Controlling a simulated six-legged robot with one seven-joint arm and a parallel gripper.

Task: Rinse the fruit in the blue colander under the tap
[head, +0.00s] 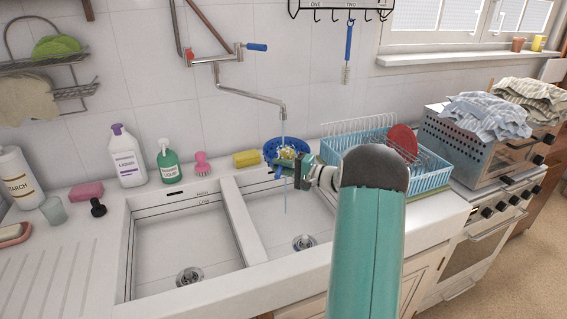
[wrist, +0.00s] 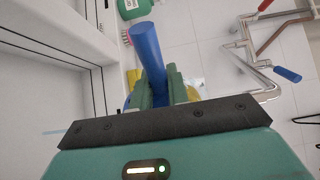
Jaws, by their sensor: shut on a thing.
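The blue colander (head: 271,148) is held up over the back of the right basin, under the tap spout (head: 283,107). Yellow fruit (head: 287,153) shows inside it. A thin bluish stream of water (head: 284,128) falls from the spout into the colander, and a faint stream shows below it. My gripper (head: 287,169) is shut on the colander's blue handle. In the wrist view the handle (wrist: 145,43) sticks up between the green fingers of my gripper (wrist: 159,82). The bowl is mostly hidden there behind my gripper body.
The double sink (head: 180,236) lies below, both basins empty. A light-blue dish rack (head: 428,180) with a red plate stands close on the right. A yellow sponge (head: 246,158), pink brush and soap bottles stand along the back left. The tap lever (head: 257,47) is blue.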

